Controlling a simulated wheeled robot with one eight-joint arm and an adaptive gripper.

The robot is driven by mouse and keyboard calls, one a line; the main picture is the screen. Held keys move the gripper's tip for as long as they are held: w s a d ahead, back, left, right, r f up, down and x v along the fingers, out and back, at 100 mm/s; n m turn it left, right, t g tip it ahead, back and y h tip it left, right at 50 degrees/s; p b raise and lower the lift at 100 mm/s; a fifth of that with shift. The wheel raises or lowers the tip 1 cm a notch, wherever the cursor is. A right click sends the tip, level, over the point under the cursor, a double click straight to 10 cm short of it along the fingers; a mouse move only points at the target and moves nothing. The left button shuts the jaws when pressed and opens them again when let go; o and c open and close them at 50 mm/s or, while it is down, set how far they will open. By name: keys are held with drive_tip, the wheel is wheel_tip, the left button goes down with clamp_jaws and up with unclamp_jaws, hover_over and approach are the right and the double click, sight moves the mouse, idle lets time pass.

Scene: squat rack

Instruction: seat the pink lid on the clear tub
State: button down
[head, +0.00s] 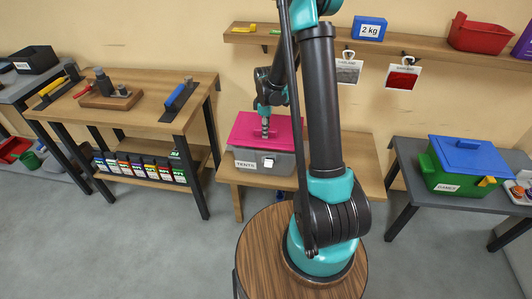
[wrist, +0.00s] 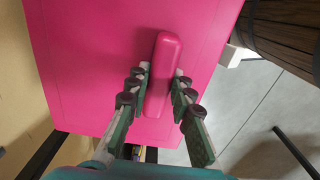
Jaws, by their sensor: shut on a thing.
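The pink lid (head: 245,128) lies over the top of the grey-looking clear tub (head: 285,164), which stands on a wooden bench and has a white label and a light latch on its front. The lid looks roughly level, and I cannot tell whether its rim is fully down on the tub. My gripper (head: 265,134) points down at the middle of the lid. In the wrist view the lid (wrist: 90,60) fills much of the picture, and my gripper (wrist: 161,84) is shut on its raised bar handle (wrist: 163,68), one finger on each side.
A wooden shelf (head: 300,43) runs above the bench, with a blue 2 kg box (head: 369,29) and a red bin (head: 478,36). A tool bench (head: 150,92) stands left. A green box with a blue lid (head: 463,155) stands on a grey table right. The bench right of the tub is bare.

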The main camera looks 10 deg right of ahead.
drive_tip(key=shift+f, duration=1.1)
idle(1.3)
drive_tip(key=c, duration=1.3)
unclamp_jaws()
drive_tip(key=shift+o, duration=0.2)
drive_tip(key=shift+r, duration=0.1)
wheel_tip(320, 180, up, 12)
drive_tip(key=shift+f, duration=0.1)
drive_tip(key=shift+s, duration=0.1)
drive_tip(key=s+d+m+t, duration=0.2)
drive_tip(key=s+m, duration=0.5)
drive_tip(key=s, duration=0.5)
drive_tip(key=s+d+m+t, duration=0.2)
drive_tip(key=s+m, duration=0.5)
drive_tip(key=s, duration=0.6)
drive_tip(key=shift+s+d+f, duration=0.3)
drive_tip(key=shift+d, duration=0.5)
